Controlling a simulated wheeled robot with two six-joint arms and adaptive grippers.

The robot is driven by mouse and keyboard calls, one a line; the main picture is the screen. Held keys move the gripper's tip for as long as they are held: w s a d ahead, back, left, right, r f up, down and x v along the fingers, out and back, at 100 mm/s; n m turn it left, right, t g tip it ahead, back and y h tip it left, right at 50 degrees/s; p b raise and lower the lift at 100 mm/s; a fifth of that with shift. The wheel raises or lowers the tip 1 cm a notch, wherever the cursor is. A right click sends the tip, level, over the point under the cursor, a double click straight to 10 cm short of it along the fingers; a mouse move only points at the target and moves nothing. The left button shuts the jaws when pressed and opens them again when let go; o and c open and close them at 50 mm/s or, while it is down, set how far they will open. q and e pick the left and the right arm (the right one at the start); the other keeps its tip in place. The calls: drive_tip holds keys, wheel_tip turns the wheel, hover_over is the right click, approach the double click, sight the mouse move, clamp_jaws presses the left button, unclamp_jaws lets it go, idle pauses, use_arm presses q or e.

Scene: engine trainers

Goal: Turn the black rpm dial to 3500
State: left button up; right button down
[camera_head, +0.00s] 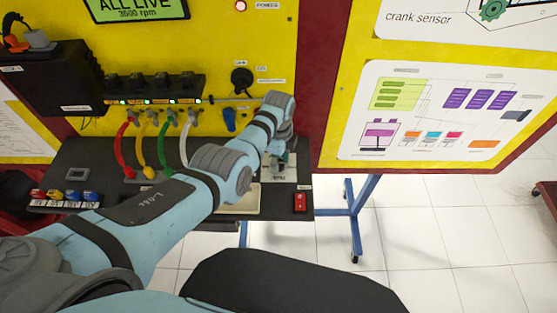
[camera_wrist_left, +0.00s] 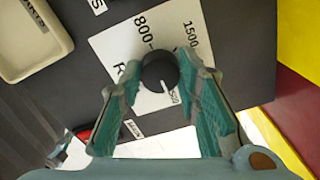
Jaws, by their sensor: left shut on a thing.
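The black rpm dial (camera_wrist_left: 160,70) stands on a white scale plate (camera_wrist_left: 118,50) in the left wrist view. Its white pointer line points down and slightly right, towards a partly hidden label ending in 500. Labels 800 and 1500 also show on the plate. My left gripper (camera_wrist_left: 164,78) is shut on the dial, with one green-padded finger on each side of it. In the head view, my left gripper (camera_head: 281,163) is over the right part of the black panel and hides the dial. The green display (camera_head: 137,9) reads ALL LIVE and what looks like 3500 rpm.
A red switch (camera_head: 300,202) is on the panel's right edge. Coloured cables (camera_head: 164,151) run up from the panel to the left of my gripper. A cream tray (camera_wrist_left: 30,38) is near the dial. Tiled floor (camera_head: 430,220) is free at right.

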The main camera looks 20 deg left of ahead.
use_arm(q)
drive_tip(key=shift+o, duration=0.2)
drive_tip(key=shift+s+f, duration=0.25)
drive_tip(key=shift+c, duration=0.2)
drive_tip(key=o, duration=1.2)
drive_tip(key=shift+w, duration=0.1)
drive_tip(key=shift+w+r, duration=0.1)
drive_tip(key=shift+r, duration=0.15)
drive_tip(key=shift+w+r, duration=0.1)
drive_tip(key=shift+r, duration=0.3)
wheel_tip(320, 180, up, 11)
drive_tip(key=shift+f, duration=0.1)
